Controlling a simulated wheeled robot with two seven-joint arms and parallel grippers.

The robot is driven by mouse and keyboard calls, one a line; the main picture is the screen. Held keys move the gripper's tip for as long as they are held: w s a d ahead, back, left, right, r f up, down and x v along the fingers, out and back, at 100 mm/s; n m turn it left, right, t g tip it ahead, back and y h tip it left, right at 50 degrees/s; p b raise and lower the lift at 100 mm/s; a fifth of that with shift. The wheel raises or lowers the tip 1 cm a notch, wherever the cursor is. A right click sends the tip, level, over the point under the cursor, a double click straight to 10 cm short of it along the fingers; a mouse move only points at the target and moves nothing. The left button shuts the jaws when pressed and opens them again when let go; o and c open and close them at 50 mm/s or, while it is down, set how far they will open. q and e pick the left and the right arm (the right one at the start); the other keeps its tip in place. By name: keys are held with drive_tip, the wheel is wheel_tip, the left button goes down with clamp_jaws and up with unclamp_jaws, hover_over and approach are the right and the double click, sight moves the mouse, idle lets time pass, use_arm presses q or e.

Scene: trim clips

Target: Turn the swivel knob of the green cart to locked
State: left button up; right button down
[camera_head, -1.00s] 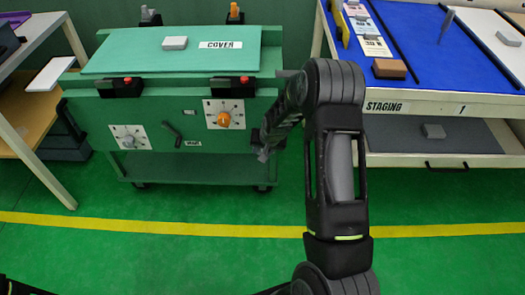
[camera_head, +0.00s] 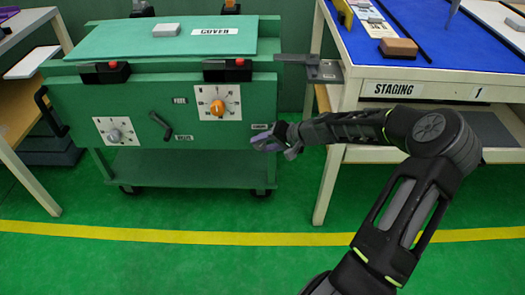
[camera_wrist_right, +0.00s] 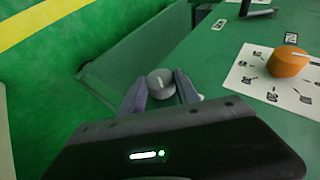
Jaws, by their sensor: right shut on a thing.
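The green cart (camera_head: 245,172) stands ahead, its upright front panel facing me. My right gripper (camera_head: 268,142) reaches the lower right corner of that panel, under a small label. In the right wrist view, my right gripper (camera_wrist_right: 161,92) is shut on a round grey knob (camera_wrist_right: 160,80), one finger on each side. A light mark shows on the knob's top, but I cannot tell which setting it points to. In the head view the gripper hides the knob. The label near it is too small to read. My left gripper is not in view.
The panel carries an orange knob (camera_head: 217,107) on a white dial, a grey knob (camera_head: 115,134) on another dial, and a dark lever (camera_head: 163,126). A staging table (camera_head: 440,90) stands right of the cart, close to my right arm. The green floor in front is clear.

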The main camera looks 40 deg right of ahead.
drive_tip(key=t+y, duration=0.1)
drive_tip(key=m+t+y+b, duration=0.1)
drive_tip(key=shift+s+d+f+t, duration=0.1)
drive_tip(key=shift+s+f+t, duration=0.05)
drive_tip(key=shift+f+t, duration=0.25)
drive_tip(key=t+y, duration=0.1)
drive_tip(key=m+t+y, duration=0.1)
drive_tip(key=shift+f+t+b, duration=0.25)
drive_tip(key=shift+t+b, duration=0.05)
drive_tip(key=shift+b, duration=0.05)
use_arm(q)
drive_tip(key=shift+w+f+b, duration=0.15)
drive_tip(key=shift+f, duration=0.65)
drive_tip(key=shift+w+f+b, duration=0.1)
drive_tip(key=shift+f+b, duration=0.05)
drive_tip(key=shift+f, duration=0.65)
use_arm(e)
drive_tip(key=shift+f+m+t+y, duration=0.15)
drive_tip(key=shift+m+t+y, duration=0.45)
drive_tip(key=shift+t+y, duration=0.4)
drive_tip(key=c, duration=0.9)
unclamp_jaws()
